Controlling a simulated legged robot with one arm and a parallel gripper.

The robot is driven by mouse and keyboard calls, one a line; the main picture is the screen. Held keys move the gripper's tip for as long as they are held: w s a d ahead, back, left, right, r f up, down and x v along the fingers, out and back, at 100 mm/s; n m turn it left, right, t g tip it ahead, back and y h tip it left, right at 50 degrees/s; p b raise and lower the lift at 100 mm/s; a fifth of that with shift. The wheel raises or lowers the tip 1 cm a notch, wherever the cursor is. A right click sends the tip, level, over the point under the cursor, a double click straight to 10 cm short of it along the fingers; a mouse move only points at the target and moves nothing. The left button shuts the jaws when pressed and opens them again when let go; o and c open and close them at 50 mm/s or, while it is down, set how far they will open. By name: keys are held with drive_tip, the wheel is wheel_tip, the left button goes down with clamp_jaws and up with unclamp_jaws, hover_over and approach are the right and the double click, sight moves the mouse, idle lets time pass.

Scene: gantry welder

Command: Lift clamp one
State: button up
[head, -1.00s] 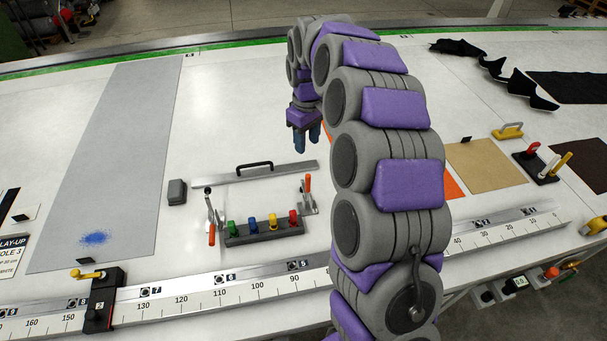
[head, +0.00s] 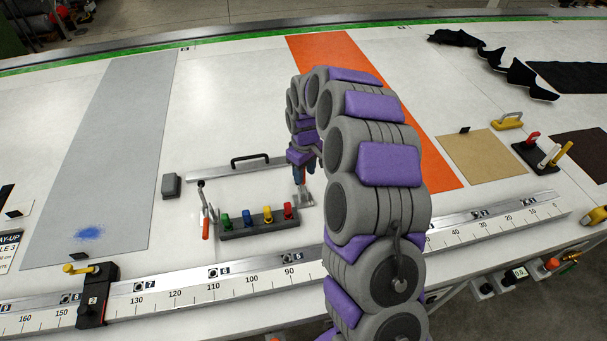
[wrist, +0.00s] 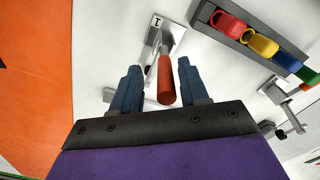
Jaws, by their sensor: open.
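Clamp one (wrist: 166,42) is a metal toggle clamp on a plate marked 1, with an orange-red handle (wrist: 165,82). In the wrist view the handle lies between the two blue fingertips of my gripper (wrist: 158,82), with gaps visible on both sides. The jaws are open. In the head view my gripper (head: 300,178) is low over the right-hand clamp base (head: 305,198) and hides most of that clamp. Whether the fingers are level with the handle is hard to tell.
A dark rack (head: 262,230) with several coloured pieces stands left of clamp one. A second orange-handled clamp (head: 206,214) is at its left end. A straight bar with a black handle (head: 250,160) lies behind. The scaled rail (head: 190,290) runs in front.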

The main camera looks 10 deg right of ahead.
drive_tip(key=shift+f, duration=0.5)
drive_tip(key=shift+a, duration=0.55)
drive_tip(key=shift+c, duration=0.5)
drive_tip(key=shift+d, duration=0.3)
drive_tip(key=c, duration=0.5)
drive_tip(key=shift+a, duration=0.1)
clamp_jaws()
